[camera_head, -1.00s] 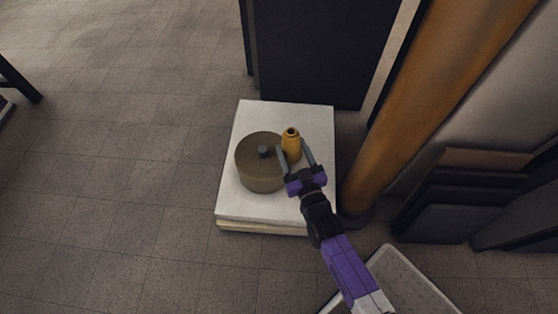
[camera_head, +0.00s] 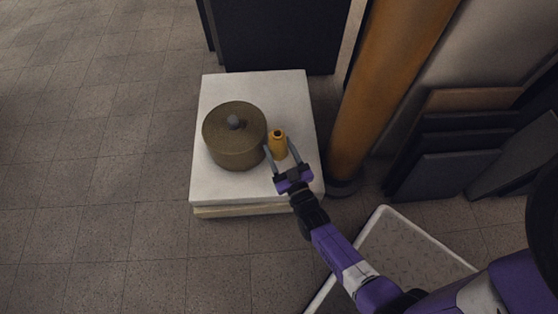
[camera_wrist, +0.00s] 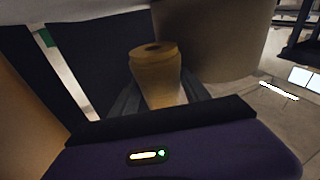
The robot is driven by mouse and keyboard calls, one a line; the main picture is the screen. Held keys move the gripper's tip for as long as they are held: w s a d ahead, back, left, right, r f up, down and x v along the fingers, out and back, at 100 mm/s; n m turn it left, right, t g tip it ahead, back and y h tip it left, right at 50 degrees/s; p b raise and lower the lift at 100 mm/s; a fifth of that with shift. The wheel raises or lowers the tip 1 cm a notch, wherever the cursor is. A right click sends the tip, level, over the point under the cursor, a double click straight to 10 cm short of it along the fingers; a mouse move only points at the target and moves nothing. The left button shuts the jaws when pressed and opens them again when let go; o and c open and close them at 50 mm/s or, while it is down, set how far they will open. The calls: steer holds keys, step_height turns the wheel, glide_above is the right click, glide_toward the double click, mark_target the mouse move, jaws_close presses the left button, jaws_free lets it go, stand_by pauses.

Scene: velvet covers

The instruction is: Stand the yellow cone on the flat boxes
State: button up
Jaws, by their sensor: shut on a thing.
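The yellow cone (camera_head: 278,140) is upright between the fingers of my gripper (camera_head: 282,155), just right of a round brown lidded pot. It is over the white top of the flat boxes (camera_head: 222,188); I cannot tell if its base touches that top. My gripper is shut on the cone.
The brown pot (camera_head: 234,145) with a grey knob takes up the left middle of the boxes. An orange column (camera_head: 385,90) stands close on the right. Dark panels (camera_head: 275,35) stand behind. A pale tray (camera_head: 398,250) lies on the floor at front right. The boxes' front strip is bare.

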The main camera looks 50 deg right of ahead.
steer(key=shift+f+b, duration=1.35)
steer(key=shift+f, duration=1.2)
steer(key=shift+f, duration=0.2)
steer(key=o, duration=1.6)
steer(key=shift+c, duration=0.2)
